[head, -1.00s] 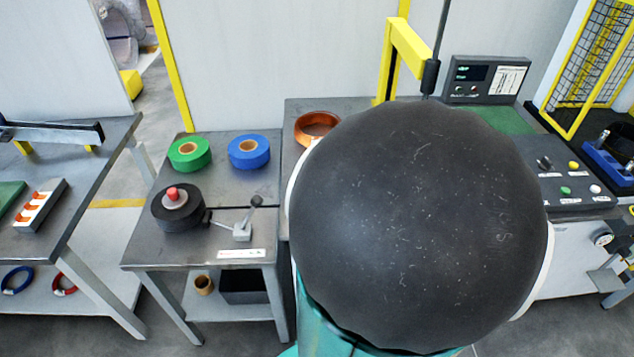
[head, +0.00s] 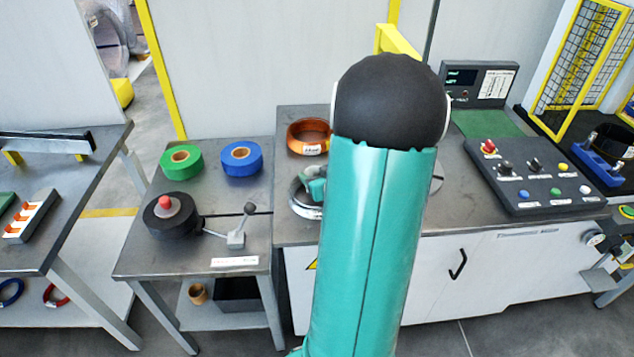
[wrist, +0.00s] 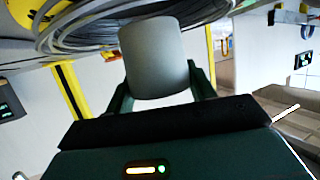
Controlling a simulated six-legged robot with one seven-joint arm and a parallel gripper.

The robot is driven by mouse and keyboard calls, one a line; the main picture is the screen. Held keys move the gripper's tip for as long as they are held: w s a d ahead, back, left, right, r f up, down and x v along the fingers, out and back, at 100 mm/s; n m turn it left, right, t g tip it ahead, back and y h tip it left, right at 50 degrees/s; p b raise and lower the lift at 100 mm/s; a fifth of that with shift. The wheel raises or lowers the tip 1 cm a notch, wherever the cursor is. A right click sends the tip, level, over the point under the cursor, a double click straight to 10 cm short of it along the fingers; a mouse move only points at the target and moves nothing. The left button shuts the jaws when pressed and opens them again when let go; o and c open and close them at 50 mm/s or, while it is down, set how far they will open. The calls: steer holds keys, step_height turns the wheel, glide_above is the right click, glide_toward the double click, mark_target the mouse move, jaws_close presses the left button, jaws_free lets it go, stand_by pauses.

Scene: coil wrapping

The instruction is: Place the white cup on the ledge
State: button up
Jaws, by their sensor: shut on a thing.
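The white cup (wrist: 155,60) shows in the wrist view, pale grey-white in the shade, between the two dark green fingers of my gripper (wrist: 160,85). My gripper is shut on it. The head view does not show the cup; my teal and black arm covers the middle of that view. I cannot make out for sure which surface is the ledge in either view.
A copper coil (head: 309,136) lies on the bench left of my arm. Green tape (head: 181,162), blue tape (head: 241,159) and a black reel (head: 171,214) sit on the left table. A control panel (head: 535,180) lies right. Grey cable loops (wrist: 85,28) hang close behind the cup.

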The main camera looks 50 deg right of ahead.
steer(key=shift+s+f, duration=0.1)
steer(key=shift+f, duration=1.25)
steer(key=shift+f, duration=0.2)
steer(key=o, duration=1)
steer(key=shift+o, duration=0.2)
steer(key=shift+r, duration=0.15)
steer(key=shift+a+r, duration=0.1)
